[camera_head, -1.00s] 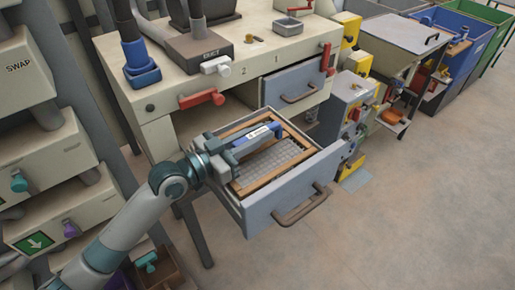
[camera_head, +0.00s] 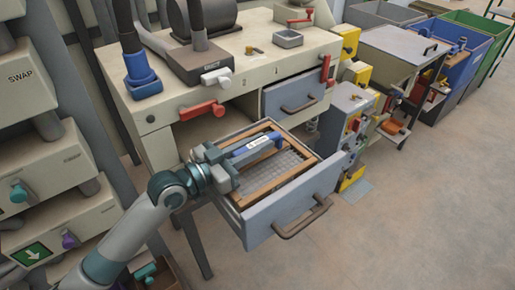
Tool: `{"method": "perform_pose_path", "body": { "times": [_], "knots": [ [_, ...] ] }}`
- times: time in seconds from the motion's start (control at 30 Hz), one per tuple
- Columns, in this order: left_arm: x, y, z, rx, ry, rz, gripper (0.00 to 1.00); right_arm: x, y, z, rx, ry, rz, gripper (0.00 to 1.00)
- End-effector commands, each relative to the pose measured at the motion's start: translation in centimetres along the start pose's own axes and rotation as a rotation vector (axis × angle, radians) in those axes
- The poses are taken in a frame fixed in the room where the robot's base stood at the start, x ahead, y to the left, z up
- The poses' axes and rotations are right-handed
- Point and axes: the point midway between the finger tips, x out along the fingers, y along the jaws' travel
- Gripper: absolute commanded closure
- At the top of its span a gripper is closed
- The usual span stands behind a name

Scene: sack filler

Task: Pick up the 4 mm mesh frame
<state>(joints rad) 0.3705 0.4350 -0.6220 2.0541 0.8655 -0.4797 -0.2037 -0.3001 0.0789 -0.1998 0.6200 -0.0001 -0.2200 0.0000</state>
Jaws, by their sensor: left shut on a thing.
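The mesh frame (camera_head: 292,172), a wooden frame with a grey metal mesh, lies in the open drawer (camera_head: 277,212) of the cream bench. A blue handle with a white label (camera_head: 257,143) shows along its far part; the label is too small to read. My left gripper (camera_head: 232,161) comes in from the left over the drawer's left side and is shut on the mesh frame, at the near end of the blue handle. The fingertips are partly hidden. The frame still appears to be within the drawer walls. My right gripper is not in view.
A second drawer (camera_head: 293,97) is closed at the right of the bench. A red lever (camera_head: 202,110) juts from the bench front above the open drawer. Cream bins (camera_head: 47,166) stand close at the left. Open floor (camera_head: 420,220) lies at the right.

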Motion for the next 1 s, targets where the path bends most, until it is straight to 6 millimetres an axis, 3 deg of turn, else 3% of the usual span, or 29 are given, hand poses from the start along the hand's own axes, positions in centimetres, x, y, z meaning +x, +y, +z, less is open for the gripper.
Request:
{"method": "perform_pose_path", "body": {
  "times": [0.27,0.7,1.0],
  "knots": [
    [0.0,0.0,-3.7,0.006,0.008,0.0,1.0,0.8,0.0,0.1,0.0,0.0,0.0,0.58],
    [0.0,0.0,-13.2,0.008,0.009,-0.001,1.0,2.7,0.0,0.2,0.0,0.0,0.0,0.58],
    [0.0,0.0,-16.9,0.004,0.005,0.0,1.0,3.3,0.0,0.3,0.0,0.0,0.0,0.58]
  ]
}}
